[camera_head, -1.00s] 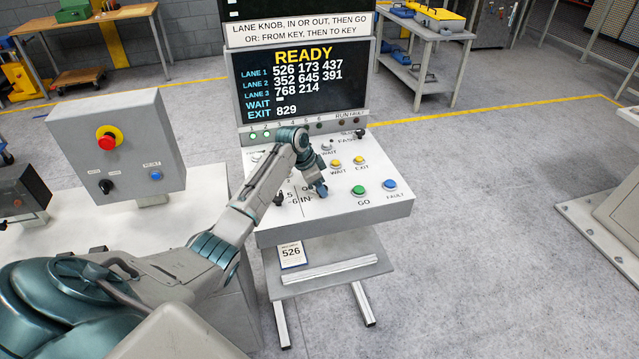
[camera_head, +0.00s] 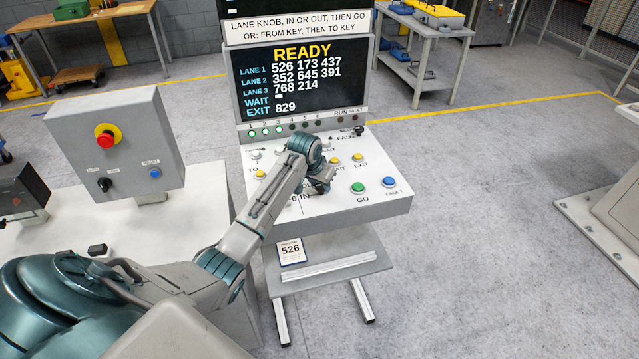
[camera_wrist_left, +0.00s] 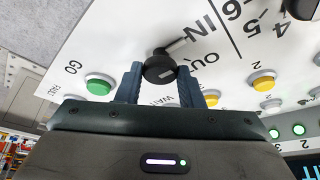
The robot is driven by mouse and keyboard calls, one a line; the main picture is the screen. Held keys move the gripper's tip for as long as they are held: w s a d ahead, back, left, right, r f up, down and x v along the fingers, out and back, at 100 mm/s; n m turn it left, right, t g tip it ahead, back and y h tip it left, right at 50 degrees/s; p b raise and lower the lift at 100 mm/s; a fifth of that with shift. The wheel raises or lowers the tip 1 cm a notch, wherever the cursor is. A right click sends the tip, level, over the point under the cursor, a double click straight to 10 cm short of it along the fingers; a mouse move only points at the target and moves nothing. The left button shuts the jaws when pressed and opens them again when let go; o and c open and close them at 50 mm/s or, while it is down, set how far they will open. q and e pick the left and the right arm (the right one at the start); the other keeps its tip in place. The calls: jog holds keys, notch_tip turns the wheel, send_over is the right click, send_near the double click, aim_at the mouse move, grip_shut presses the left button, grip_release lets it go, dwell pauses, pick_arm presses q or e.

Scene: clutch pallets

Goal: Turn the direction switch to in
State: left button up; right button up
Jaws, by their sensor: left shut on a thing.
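The direction switch (camera_wrist_left: 160,68) is a black round knob on the white sloped console panel, seen in the left wrist view between the IN and OUT labels. My left gripper (camera_wrist_left: 161,84) has its two blue fingers on either side of the knob, shut on it. A thin grey bar or shadow runs from the knob toward IN; I cannot tell surely which way the switch points. In the head view my left gripper (camera_head: 320,184) is over the middle of the panel, and my wrist hides most of the switch and the OUT label. My right gripper is not in view.
The green GO button (camera_head: 357,188) and blue FAULT button (camera_head: 389,182) are close to the right of the gripper. Yellow WAIT and EXIT buttons (camera_head: 358,157) are behind. The display (camera_head: 300,80) reads READY. A control box with a red button (camera_head: 105,141) stands left.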

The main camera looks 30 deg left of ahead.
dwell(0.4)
pick_arm(q)
jog(key=o, duration=1)
jog(key=shift+c, duration=0.2)
jog(key=shift+r, duration=0.1)
jog(key=shift+s+r, duration=0.15)
jog(key=shift+r, duration=0.1)
jog(key=b+v, duration=0.4)
jog(key=v, duration=0.6)
jog(key=shift+d, duration=0.1)
